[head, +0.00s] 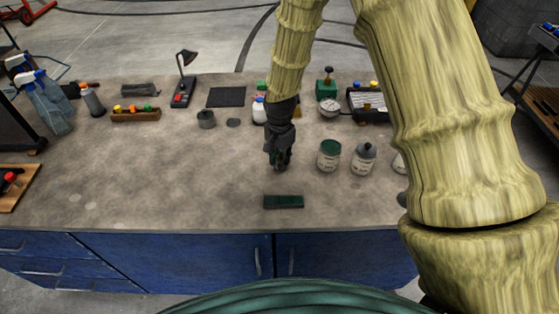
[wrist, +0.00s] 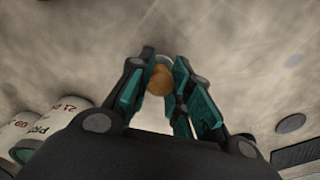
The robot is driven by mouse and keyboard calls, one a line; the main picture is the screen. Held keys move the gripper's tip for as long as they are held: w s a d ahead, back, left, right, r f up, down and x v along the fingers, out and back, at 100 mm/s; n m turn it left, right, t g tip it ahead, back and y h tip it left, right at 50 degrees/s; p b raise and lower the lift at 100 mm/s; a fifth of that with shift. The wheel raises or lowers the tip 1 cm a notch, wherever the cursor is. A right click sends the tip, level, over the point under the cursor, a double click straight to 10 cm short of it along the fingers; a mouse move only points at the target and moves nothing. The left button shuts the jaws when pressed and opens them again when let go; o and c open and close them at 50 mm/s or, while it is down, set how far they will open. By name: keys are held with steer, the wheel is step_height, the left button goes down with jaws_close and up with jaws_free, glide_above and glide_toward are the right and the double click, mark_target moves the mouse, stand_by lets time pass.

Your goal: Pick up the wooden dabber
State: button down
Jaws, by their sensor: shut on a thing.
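My gripper (head: 280,160) is over the middle of the workbench, to the left of the cans. In the wrist view, my gripper (wrist: 168,90) has its teal-padded fingers closed around a small round wooden piece (wrist: 160,80), which I take to be the wooden dabber. A pale grey rim shows just beyond the wood. In the head view the fingers hide the dabber, so I cannot tell whether it touches the bench top.
A dark green block (head: 284,202) lies near the front edge. A green-topped can (head: 329,155) and a grey can (head: 363,158) stand close right. The bench's (head: 150,180) left-middle is mostly clear.

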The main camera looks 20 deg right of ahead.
steer(key=shift+r+b, duration=0.45)
steer(key=shift+r, duration=0.1)
steer(key=shift+r+b, duration=0.55)
steer(key=shift+r, duration=0.35)
steer(key=s+a+b, duration=0.1)
steer(key=s+a, duration=0.2)
steer(key=s, duration=0.1)
steer(key=s+a+r+b, duration=0.1)
steer(key=s+a+b, duration=0.1)
steer(key=s+a, duration=0.2)
steer(key=s+a+b, duration=0.2)
steer(key=s+a, duration=0.1)
steer(key=a, duration=0.1)
steer(key=shift+s+r, duration=0.4)
steer(key=c, duration=1.8)
jaws_free()
steer(key=shift+c, duration=0.2)
steer(key=c, duration=0.4)
steer(key=c, duration=2.2)
jaws_free()
